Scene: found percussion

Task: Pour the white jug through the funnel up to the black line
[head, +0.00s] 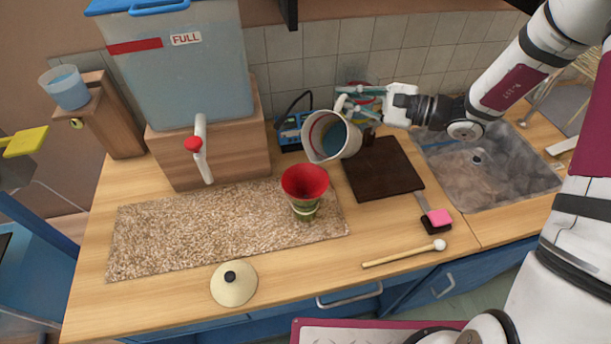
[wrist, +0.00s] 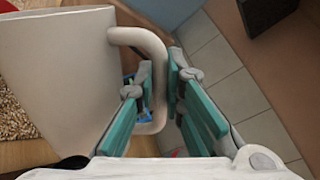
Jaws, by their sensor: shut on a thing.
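The white jug (head: 324,137) is tilted to the left in the head view, its mouth facing the camera, with bluish liquid inside. My gripper (head: 349,103) is shut on its handle. The wrist view shows the handle (wrist: 152,50) between my gripper's fingers (wrist: 160,95), and the jug body (wrist: 60,75) at left. The red funnel (head: 305,181) sits on a greenish vessel (head: 305,210) on the speckled mat, below and left of the jug. No stream of liquid shows. I cannot make out the black line.
A large water tank (head: 175,70) with a tap (head: 201,150) stands on a wooden block behind the mat (head: 180,230). A dark board (head: 385,170) lies right of the funnel, before the sink (head: 485,165). A round lid (head: 234,284) and a mallet (head: 405,254) lie in front.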

